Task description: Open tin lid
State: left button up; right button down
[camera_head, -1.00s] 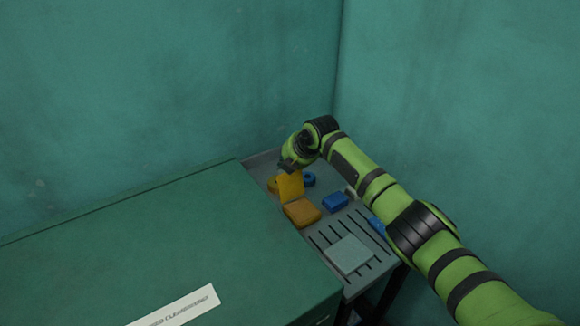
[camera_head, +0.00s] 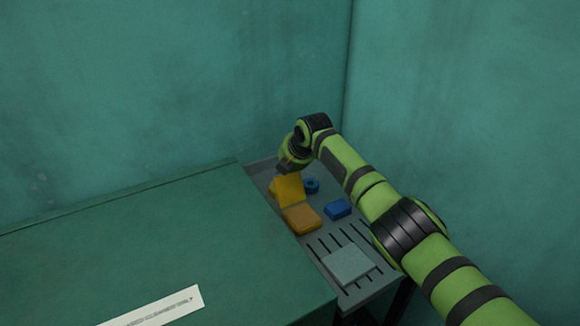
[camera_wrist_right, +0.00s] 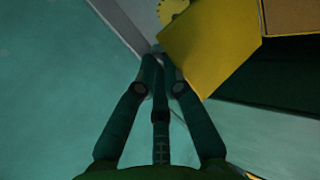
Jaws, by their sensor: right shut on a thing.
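The tin is a small yellow-orange box (camera_head: 302,219) on the grey bench to the right of the green surface. Its yellow lid (camera_head: 289,190) stands raised at the far side of the box, so the tin is open. In the wrist view the lid (camera_wrist_right: 212,50) fills the upper right, and part of the box (camera_wrist_right: 290,15) shows beyond it. My right gripper (camera_wrist_right: 158,58) is shut on the lid at its edge; the exact contact is partly hidden. In the head view this gripper (camera_head: 284,170) is just above the lid. My left gripper is out of view.
A blue ring (camera_head: 311,186) and a blue block (camera_head: 338,209) lie right of the tin. A pale square plate (camera_head: 348,263) lies on the slotted part of the bench. A yellow toothed round piece (camera_wrist_right: 172,10) is close by the lid. Green walls stand behind.

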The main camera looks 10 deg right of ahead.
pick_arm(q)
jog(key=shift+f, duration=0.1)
pick_arm(e)
jog(key=shift+w+a+r+t, duration=0.15)
jog(key=shift+w+a+t, duration=0.3)
jog(key=shift+a, duration=0.1)
jog(key=c, duration=1.6)
grip_release()
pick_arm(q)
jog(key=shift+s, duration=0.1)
pick_arm(e)
jog(key=shift+s, duration=0.15)
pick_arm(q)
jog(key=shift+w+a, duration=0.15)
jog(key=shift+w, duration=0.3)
pick_arm(e)
jog(key=v, duration=0.8)
jog(key=d+v, duration=0.1)
jog(key=v, duration=0.3)
jog(key=shift+r, duration=0.5)
